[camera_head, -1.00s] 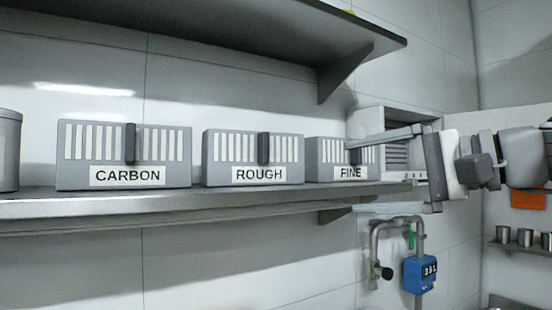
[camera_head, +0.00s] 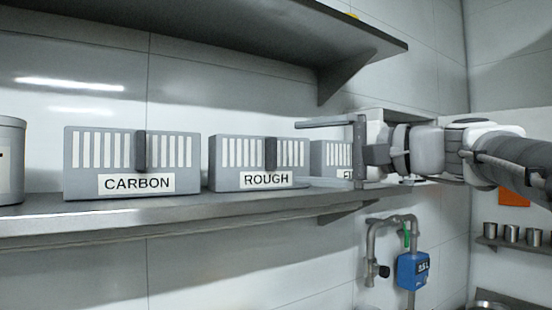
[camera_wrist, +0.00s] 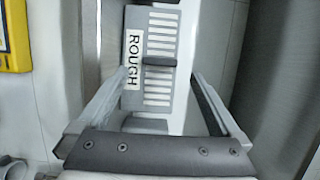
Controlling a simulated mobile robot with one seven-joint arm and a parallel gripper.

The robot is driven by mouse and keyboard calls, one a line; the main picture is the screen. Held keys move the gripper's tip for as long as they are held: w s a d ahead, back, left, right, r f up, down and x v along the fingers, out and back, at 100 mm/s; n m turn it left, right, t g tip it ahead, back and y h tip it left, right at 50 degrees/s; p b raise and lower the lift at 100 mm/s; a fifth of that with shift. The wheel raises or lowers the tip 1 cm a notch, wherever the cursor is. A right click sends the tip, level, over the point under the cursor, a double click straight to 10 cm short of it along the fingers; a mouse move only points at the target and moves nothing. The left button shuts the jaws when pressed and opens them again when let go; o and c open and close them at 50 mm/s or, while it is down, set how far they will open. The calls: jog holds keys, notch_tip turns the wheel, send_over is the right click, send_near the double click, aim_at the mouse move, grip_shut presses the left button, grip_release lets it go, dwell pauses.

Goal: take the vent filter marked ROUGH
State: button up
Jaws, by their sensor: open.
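The ROUGH vent filter (camera_head: 230,153) is a grey box with white slats, a dark vertical handle and a ROUGH label. It stands on the shelf between the CARBON filter (camera_head: 85,152) and the FINE filter (camera_head: 326,152), which my gripper partly hides. My gripper (camera_head: 305,153) is open and empty, pointing left, with its fingertips close to the right end of the ROUGH filter in the head view. In the wrist view the ROUGH filter (camera_wrist: 161,95) lies ahead of the open fingers (camera_wrist: 160,75), its handle (camera_wrist: 160,61) roughly between the fingertip lines. Contact is not visible.
The grey shelf (camera_head: 120,217) carries the filters, with a canister (camera_head: 10,160) at its left end. An upper shelf (camera_head: 230,30) overhangs them. A pipe with a blue meter (camera_head: 413,270) is below right. A yellow object (camera_wrist: 14,35) shows in the wrist view.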

aim_at(277, 153)
jog(key=shift+p+x, duration=1.05)
jog(key=shift+x, duration=2.45)
jog(key=shift+w+d, duration=0.1)
jog(key=shift+w, duration=0.05)
jog(key=c, duration=1.5)
